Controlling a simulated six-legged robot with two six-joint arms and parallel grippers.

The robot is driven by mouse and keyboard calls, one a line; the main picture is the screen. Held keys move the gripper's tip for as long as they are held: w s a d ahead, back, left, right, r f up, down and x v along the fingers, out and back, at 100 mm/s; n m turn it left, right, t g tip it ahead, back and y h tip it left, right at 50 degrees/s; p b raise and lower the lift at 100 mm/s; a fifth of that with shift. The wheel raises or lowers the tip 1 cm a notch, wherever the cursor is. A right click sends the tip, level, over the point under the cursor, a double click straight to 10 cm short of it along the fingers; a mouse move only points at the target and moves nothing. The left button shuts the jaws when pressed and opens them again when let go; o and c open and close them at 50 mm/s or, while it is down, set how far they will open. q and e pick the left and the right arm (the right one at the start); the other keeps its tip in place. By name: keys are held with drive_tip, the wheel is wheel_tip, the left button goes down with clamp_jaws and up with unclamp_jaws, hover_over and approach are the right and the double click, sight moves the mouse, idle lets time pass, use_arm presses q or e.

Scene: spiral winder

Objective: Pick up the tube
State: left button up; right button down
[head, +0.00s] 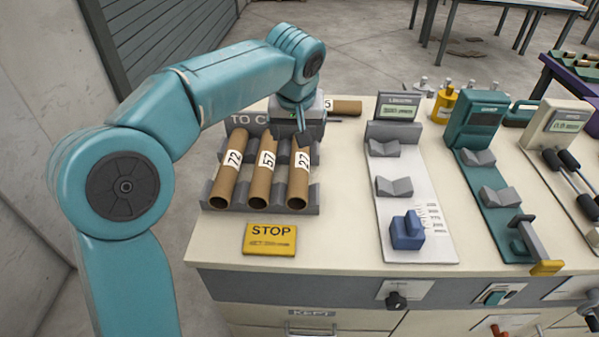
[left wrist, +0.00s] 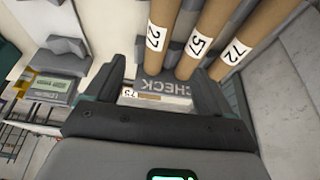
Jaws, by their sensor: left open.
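Three brown cardboard tubes lie side by side in a grey rack (head: 222,204) in the head view, labelled 72 (head: 229,181), 57 (head: 263,181) and 27 (head: 299,184). Another tube (head: 347,107) lies crosswise behind the rack, its label partly hidden by my gripper. In the left wrist view that tube (left wrist: 150,96) reads 75 and shows between the fingers, beyond the gripper body. My left gripper (left wrist: 159,66) is open and empty, fingers pointing down. In the head view the left gripper (head: 300,132) is above the rack's back edge; its fingertips are mostly hidden.
A yellow STOP plate (head: 269,239) lies in front of the rack. To the right stand a white gauge with grey V-blocks (head: 400,187), a blue block (head: 407,231) and a teal device (head: 482,120). Small yellow pieces (head: 446,104) stand behind. A wall is left.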

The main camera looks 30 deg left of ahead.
sight(299, 163)
use_arm(q)
drive_tip(key=x, duration=0.9)
drive_tip(key=shift+s+d+f+b, duration=0.15)
drive_tip(key=shift+d+f+b, duration=0.05)
drive_tip(key=shift+b, duration=0.15)
drive_tip(key=shift+f, duration=0.55)
drive_tip(key=x, duration=0.5)
drive_tip(key=shift+w+a+f, duration=0.25)
drive_tip(key=shift+w+f, duration=0.05)
drive_tip(key=shift+w, duration=0.05)
drive_tip(key=c, duration=1.1)
drive_tip(key=shift+r, duration=0.1)
